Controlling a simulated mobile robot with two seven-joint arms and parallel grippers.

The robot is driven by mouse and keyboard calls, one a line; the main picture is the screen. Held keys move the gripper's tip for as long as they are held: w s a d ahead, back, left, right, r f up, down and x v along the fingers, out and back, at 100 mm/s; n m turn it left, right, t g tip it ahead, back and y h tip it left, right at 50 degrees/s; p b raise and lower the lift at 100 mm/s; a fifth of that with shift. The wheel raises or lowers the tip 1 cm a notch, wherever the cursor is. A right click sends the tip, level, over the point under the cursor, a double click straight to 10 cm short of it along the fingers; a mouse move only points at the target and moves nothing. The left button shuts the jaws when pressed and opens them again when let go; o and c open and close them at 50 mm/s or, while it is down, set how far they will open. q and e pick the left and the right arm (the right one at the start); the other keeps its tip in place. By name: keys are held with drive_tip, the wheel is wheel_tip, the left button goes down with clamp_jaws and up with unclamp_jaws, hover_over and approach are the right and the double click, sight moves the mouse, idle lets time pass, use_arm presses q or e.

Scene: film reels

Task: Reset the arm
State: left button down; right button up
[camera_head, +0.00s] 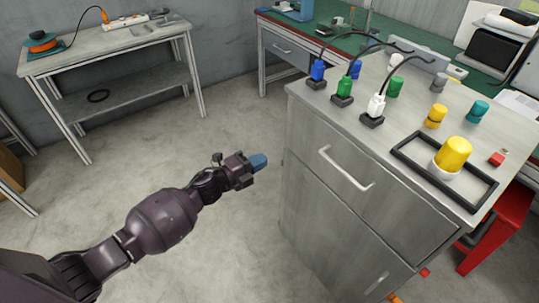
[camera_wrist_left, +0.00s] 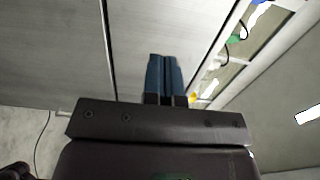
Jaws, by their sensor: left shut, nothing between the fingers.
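My left gripper (camera_head: 258,162) extends from the left in the head view, in front of the left side of a grey cabinet (camera_head: 330,215). Its blue fingers are together with nothing between them. They also show closed in the left wrist view (camera_wrist_left: 164,78), pointing along the cabinet's pale panels (camera_wrist_left: 60,55). A gap to the cabinet is hard to judge. My right gripper is not in either view.
The cabinet top holds blue, green and white plugs (camera_head: 376,106) on black bases, several coloured cylinders, and a black frame (camera_head: 478,195) near a yellow cylinder (camera_head: 453,153). A grey side table (camera_head: 100,45) stands at the left. Open floor (camera_head: 225,125) lies between them.

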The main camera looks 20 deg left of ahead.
use_arm(q)
drive_tip(key=shift+s+a, duration=0.25)
drive_tip(key=s+a+f+n+g+y+p, duration=0.1)
drive_tip(key=s+a+n+y, duration=0.1)
drive_tip(key=s+n, duration=0.6)
drive_tip(key=s+a+f+n+g+y+p, duration=0.1)
drive_tip(key=s+n+y, duration=0.4)
drive_tip(key=s, duration=0.9)
drive_tip(key=s+a+f+n+g+y+p, duration=0.1)
drive_tip(key=s+a+f+n+y+p, duration=0.1)
drive_tip(key=s+n, duration=0.9)
drive_tip(key=shift+a+f+y, duration=0.45)
drive_tip(key=shift+a+y, duration=0.4)
drive_tip(key=shift+y, duration=0.05)
